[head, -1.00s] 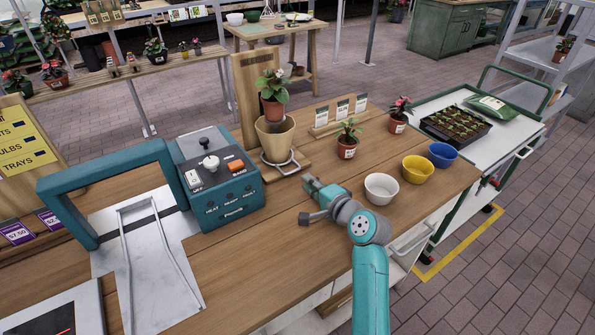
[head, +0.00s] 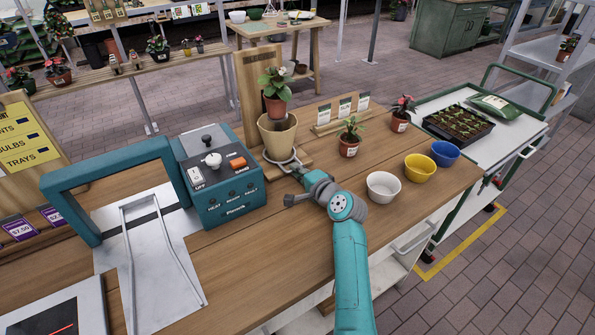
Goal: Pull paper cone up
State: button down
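The tan paper cone (head: 277,140) sits in a metal ring on the wooden stand (head: 255,90), wide end up. A potted plant with a terracotta pot (head: 277,106) is at the cone's open top, its pot partly inside or just behind the rim; I cannot tell which. My gripper (head: 294,164) is at the lower front right of the cone, close to the ring. Its fingers are small and partly hidden by my wrist, so I cannot tell whether they touch the cone or are open.
A teal control box (head: 222,180) and teal sealer frame (head: 105,190) stand to the left. White (head: 383,187), yellow (head: 420,168) and blue (head: 445,153) bowls and a small potted plant (head: 349,147) are on the right.

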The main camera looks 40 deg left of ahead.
notch_tip(320, 180, up, 13)
jog(key=shift+f, duration=0.2)
dwell(0.3)
jog(key=c, duration=1.5)
grip_release()
jog(key=shift+r, duration=0.1)
jog(key=shift+c, duration=0.2)
jog(key=v, duration=1.2)
